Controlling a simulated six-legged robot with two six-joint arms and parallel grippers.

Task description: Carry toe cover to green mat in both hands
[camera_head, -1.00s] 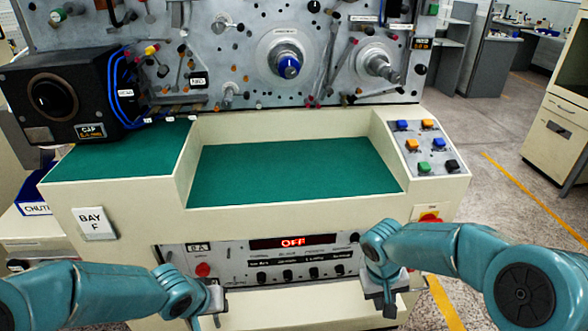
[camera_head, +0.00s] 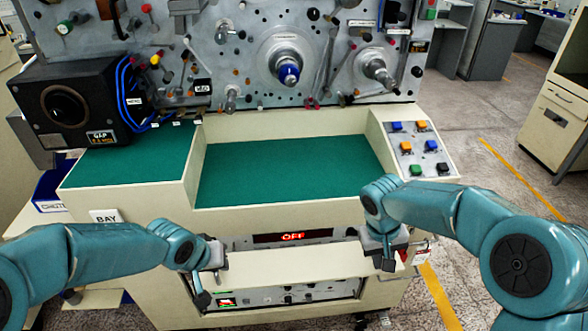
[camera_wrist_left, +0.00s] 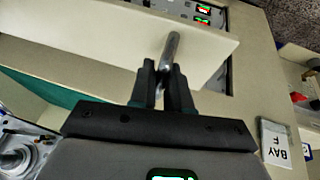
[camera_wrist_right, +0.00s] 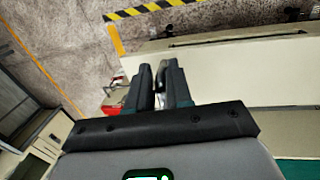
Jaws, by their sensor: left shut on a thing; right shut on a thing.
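The toe cover (camera_head: 310,267) is a long cream panel held in the air, roughly level, in front of the machine's lower control panel. My left gripper (camera_head: 214,264) is shut on a metal handle at its left end. That grip also shows in the left wrist view (camera_wrist_left: 163,88). My right gripper (camera_head: 385,252) is shut at its right end. In the right wrist view, the fingers (camera_wrist_right: 159,88) close on a metal handle beside the cream panel (camera_wrist_right: 225,55). The green mat (camera_head: 290,170) lies bare in the recess above and behind the cover.
A cream front lip (camera_head: 285,213) edges the mat, with raised sides left and right. A button panel (camera_head: 420,148) is at right, a black box (camera_head: 70,105) on the left green ledge (camera_head: 125,170). Spindles (camera_head: 288,68) project above the mat.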

